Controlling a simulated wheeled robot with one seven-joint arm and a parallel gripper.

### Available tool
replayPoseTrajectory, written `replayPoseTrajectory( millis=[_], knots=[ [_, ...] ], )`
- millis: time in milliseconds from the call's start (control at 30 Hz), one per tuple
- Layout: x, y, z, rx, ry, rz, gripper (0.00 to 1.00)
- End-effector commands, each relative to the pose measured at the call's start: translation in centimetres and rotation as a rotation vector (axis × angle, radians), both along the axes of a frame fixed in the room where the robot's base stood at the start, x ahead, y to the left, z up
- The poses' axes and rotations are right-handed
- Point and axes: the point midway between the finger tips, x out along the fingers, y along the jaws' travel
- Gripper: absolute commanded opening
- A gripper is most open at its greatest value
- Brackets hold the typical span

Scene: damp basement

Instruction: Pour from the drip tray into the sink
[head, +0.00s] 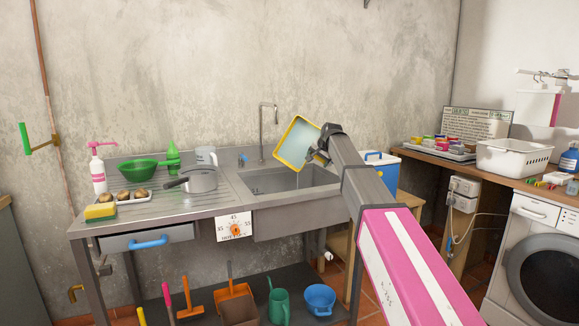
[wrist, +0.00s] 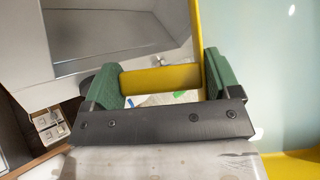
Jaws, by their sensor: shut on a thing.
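The drip tray (head: 294,143) has a yellow rim and a pale blue-green inside. It is held steeply tilted above the sink (head: 262,186), with its inside facing the head camera. A thin pale streak shows below its lower corner, over the basin. My gripper (head: 318,152) is at the tray's right side. In the wrist view, the green fingers of my gripper (wrist: 161,82) are shut on the tray's yellow edge, and the pale tray inside (wrist: 268,70) fills the right. The steel sink (wrist: 115,45) shows at upper left. The basin floor is mostly hidden in the head view.
The tap (head: 263,130) stands behind the basin, close to the tray's left. A grey pot (head: 199,180), a green colander (head: 138,170) and a soap bottle (head: 97,172) stand on the drainboard. A blue-and-white cooler (head: 382,172) is right of the sink.

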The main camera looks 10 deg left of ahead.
Motion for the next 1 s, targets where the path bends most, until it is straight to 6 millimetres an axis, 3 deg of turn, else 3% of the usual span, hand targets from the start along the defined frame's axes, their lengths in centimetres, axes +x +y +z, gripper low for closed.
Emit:
replayPoseTrajectory(
  millis=[433, 1000],
  knots=[
    [-0.1, 0.0, 0.0, 0.001, -0.009, -0.001, 0.4],
    [-1.2, 0.1, 0.2, -0.014, -0.15, -0.001, 0.4]
  ],
)
